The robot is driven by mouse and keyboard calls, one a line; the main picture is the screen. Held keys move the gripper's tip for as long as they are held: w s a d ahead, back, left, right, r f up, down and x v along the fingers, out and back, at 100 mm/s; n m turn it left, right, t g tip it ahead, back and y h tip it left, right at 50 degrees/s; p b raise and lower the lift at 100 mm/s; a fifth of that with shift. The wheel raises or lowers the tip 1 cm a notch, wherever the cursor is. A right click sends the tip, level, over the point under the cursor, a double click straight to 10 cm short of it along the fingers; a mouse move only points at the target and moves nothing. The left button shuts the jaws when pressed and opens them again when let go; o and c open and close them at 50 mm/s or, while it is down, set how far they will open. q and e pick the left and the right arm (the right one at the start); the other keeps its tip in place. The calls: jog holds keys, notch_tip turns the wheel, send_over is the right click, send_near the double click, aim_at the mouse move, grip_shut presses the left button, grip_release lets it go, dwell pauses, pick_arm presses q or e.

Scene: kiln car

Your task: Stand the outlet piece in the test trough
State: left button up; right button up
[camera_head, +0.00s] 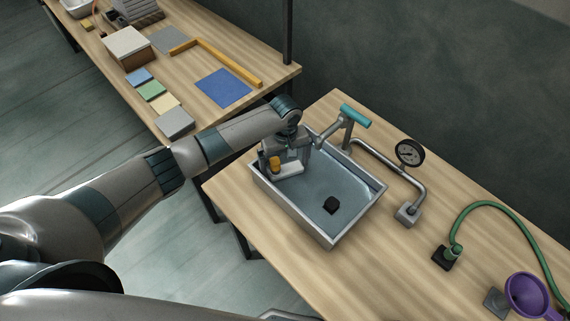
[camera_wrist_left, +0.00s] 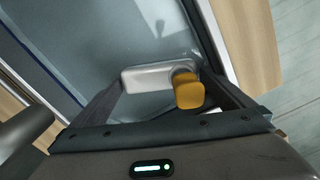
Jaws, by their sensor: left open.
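The test trough (camera_head: 334,240) is a grey metal basin with a bluish floor on the near table. A whitish piece with an orange knob, which I take for the outlet piece (camera_head: 292,168), is inside its left end. It also shows in the left wrist view (camera_wrist_left: 150,77), with its orange knob nearest the camera. My left gripper (camera_head: 285,166) reaches down over the trough's left end. Its fingers are open, one on each side of the piece. I cannot tell whether they touch it, or whether its underside rests on the trough floor. My right gripper is not in view.
A green hose (camera_head: 490,207) and purple funnel (camera_head: 527,293) are at right. Another table (camera_head: 190,95) holds tiles and a yellow square.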

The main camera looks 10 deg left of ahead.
pick_arm(q)
jog(key=shift+r, duration=0.15)
jog(key=shift+r+p, duration=0.5)
jog(key=shift+r, duration=3.25)
jog(key=shift+r, duration=0.15)
notch_tip(320, 180, up, 17)
jog(key=b, duration=0.3)
